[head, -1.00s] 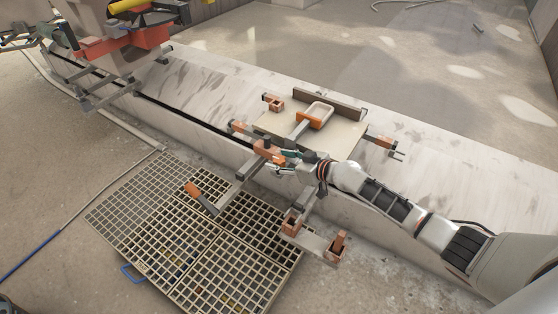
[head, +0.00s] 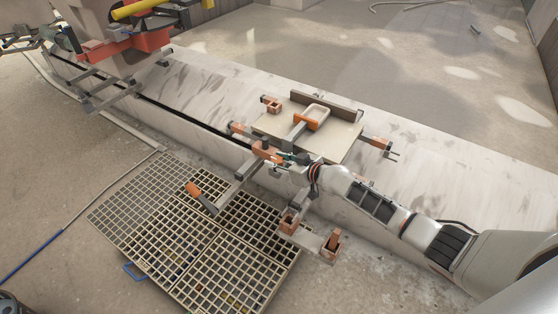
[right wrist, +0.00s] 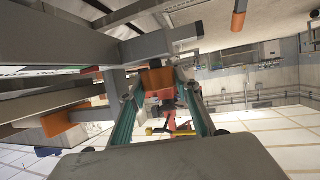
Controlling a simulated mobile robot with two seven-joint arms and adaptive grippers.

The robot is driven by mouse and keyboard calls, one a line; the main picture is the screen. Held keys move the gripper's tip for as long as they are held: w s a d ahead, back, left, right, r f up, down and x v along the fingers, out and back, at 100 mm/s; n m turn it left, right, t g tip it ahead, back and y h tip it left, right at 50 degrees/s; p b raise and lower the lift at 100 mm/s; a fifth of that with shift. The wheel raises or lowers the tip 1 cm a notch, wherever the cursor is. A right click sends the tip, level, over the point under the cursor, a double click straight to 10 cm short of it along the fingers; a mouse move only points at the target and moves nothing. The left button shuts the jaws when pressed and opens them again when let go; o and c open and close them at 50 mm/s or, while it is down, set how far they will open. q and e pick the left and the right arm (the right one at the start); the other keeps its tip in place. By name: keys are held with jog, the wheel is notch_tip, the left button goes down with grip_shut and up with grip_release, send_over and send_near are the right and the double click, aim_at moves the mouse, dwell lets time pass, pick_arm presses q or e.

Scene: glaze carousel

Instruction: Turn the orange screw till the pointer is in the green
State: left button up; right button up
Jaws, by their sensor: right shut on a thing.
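My right gripper (head: 290,158) is at the near edge of the clamp fixture, with its fingers at an orange part that I take for the orange screw (head: 264,151). In the right wrist view an orange block (right wrist: 156,78) shows between the two green-padded fingers (right wrist: 160,100), which are closed on it. The fingers partly hide it. A pale board (head: 340,137) with an orange-handled clamp (head: 306,121) lies just behind. No pointer or green zone can be made out. My left gripper (head: 68,38) is small at the top left, its jaws unclear.
Grey bars with orange ends (head: 198,194) stick out over a floor grating (head: 150,215). A dark bar (head: 328,106) stands behind the board. A red and yellow object (head: 125,45) is at the top left. The pale ledge (head: 440,165) is clear to the right.

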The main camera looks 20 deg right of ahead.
jog(key=shift+w+r+m+h+p, duration=0.15)
jog(key=shift+r+p, duration=0.15)
jog(key=shift+r, duration=0.15)
jog(key=shift+w+r+m+h+p, duration=0.15)
jog(key=shift+r+p, duration=0.15)
jog(key=shift+r, duration=0.15)
jog(key=m+t+h+p, duration=0.1)
jog(key=p, duration=0.2)
jog(key=shift+r, duration=0.15)
jog(key=shift+d+m+h+p, duration=0.1)
jog(key=shift+m+h+p, duration=0.7)
jog(key=shift+h+p, duration=0.25)
jog(key=shift+f+m+h+p, duration=0.4)
jog(key=shift+m+h+p, duration=0.3)
jog(key=shift+h, duration=0.05)
jog(key=shift+s+f+m+h, duration=0.1)
jog(key=shift+f+m+h, duration=0.3)
jog(key=shift+m+h, duration=0.5)
pick_arm(q)
jog(key=shift+s+a+r, duration=0.1)
jog(key=shift+s+r, duration=0.7)
jog(key=shift+r, duration=0.3)
pick_arm(e)
jog(key=shift+s+f+m+h, duration=0.1)
jog(key=shift+m+h, duration=0.5)
jog(key=shift+h, duration=0.3)
pick_arm(q)
jog(key=shift+w+a+r+b, duration=0.1)
jog(key=shift+w+r+b, duration=0.15)
jog(key=shift+w+b, duration=0.05)
